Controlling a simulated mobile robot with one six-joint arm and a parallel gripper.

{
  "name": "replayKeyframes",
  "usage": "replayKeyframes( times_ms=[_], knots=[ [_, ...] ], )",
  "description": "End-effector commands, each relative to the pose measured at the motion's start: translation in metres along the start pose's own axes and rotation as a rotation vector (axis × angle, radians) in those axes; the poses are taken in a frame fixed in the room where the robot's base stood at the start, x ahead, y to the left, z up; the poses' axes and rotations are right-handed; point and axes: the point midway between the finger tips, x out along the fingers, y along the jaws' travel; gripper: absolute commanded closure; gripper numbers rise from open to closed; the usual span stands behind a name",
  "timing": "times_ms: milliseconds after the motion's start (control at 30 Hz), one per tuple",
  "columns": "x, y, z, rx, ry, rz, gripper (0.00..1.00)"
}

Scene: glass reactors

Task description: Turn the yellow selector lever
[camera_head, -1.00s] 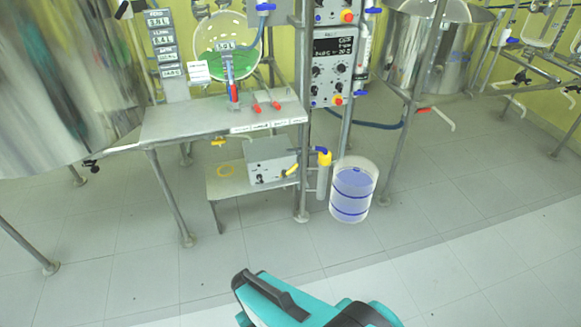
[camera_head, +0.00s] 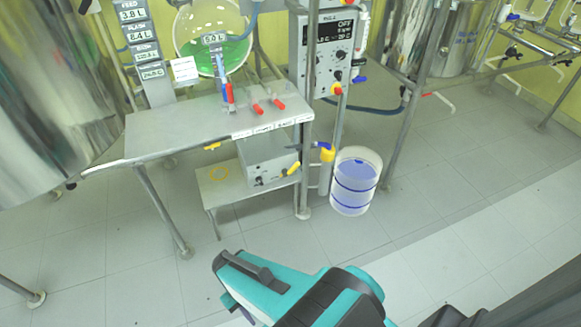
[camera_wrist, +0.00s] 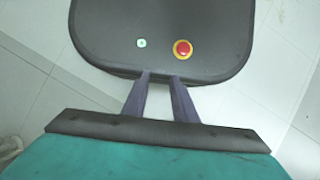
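A yellow lever (camera_head: 293,168) sits at the right front corner of a grey control box (camera_head: 268,160), low under the steel bench in the head view. It looks like the selector lever; its exact setting is too small to read. My gripper (camera_wrist: 161,77) shows in the wrist view as two dark fingers with a gap between them and nothing held. The fingers are over my own base, well apart from the lever. The lever does not show in the wrist view.
The box stands on a low shelf (camera_head: 215,192) beneath the bench (camera_head: 180,130). A yellow fitting with a blue handle (camera_head: 326,153) and a clear bucket (camera_head: 355,182) stand to its right. A large steel vessel (camera_head: 60,100) is at left. The floor in front is clear.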

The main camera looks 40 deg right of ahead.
Motion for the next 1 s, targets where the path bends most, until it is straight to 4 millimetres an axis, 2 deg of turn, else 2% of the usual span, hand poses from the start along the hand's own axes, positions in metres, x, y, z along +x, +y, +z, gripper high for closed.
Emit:
replayKeyframes(
  times_ms=[467, 633, 867, 1000],
  knots=[
    [0.0, 0.0, 0.0, 0.001, 0.0, 0.0, 0.74],
    [0.003, 0.0, -0.007, 0.037, 0.003, -0.023, 0.74],
    [0.012, -0.001, -0.04, 0.247, 0.01, -0.15, 0.74],
    [0.014, 0.002, -0.073, 0.453, 0.009, -0.28, 0.74]
  ],
)
